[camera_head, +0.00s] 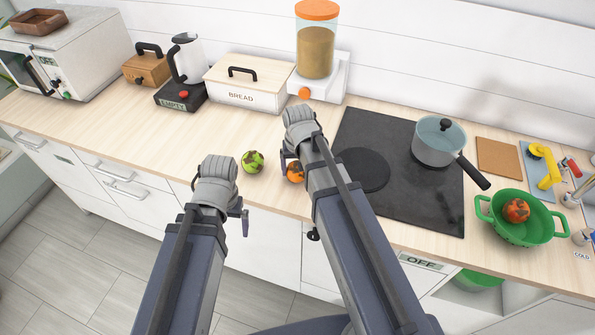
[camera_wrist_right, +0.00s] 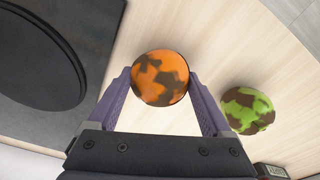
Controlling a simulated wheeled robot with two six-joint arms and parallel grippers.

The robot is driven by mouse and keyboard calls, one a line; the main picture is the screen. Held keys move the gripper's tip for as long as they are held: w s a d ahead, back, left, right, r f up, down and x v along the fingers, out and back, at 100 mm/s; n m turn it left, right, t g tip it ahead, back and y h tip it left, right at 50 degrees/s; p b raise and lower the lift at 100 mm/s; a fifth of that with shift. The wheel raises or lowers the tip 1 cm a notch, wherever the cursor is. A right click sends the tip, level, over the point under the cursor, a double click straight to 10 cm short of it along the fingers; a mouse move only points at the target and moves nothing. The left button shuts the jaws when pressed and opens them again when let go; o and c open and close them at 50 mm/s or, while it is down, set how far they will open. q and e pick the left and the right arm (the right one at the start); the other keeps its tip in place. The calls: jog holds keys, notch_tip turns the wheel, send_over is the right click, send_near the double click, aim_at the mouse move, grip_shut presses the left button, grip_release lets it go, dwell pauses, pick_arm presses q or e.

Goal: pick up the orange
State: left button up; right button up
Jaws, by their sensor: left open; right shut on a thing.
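The orange (camera_head: 295,172) sits at the counter's front part, left of the black cooktop, partly hidden by my right arm. It is orange with dark brown patches. In the right wrist view the orange (camera_wrist_right: 160,78) lies between the two purple fingers of my right gripper (camera_wrist_right: 160,88), which is shut on it. Whether it is lifted off the counter, I cannot tell. My left gripper (camera_head: 240,213) is open and empty, in front of the counter's edge, left of my right arm.
A green and brown round fruit (camera_head: 253,161) lies just left of the orange. The cooktop (camera_head: 385,150) holds a lidded pot (camera_head: 438,145). A green colander (camera_head: 520,232) with a reddish fruit stands at right. A bread box (camera_head: 245,88), a dispenser (camera_head: 316,50) and a kettle (camera_head: 187,65) stand behind.

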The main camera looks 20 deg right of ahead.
jog(key=shift+r, duration=0.1)
notch_tip(320, 180, up, 10)
jog(key=p, duration=1)
jog(key=shift+s, duration=0.1)
